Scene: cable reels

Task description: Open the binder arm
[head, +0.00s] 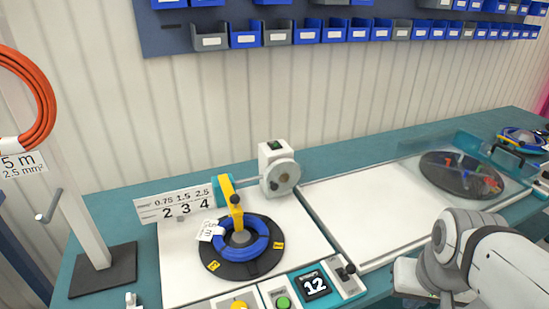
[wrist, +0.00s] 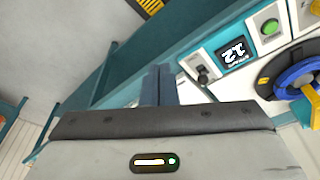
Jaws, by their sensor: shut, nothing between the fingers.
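The coil lies on a black turntable (head: 215,262) with yellow labels. In the wrist view the coil (wrist: 291,75) and a yellow piece (wrist: 312,96), probably the arm's end, show at the right edge, cut off. My gripper (wrist: 158,70) has its dark fingers together and empty, apart from the binder arm. My arm is at the lower right of the head view; its fingers cannot be made out there.
A control panel with a number display (head: 314,285), a green button (head: 283,302) and a black-knobbed lever (head: 346,270) lies along the front edge. A grey-white machine (head: 278,168) stands behind. A clear cover (head: 485,160) stands over a second disc at right. The white board between is clear.

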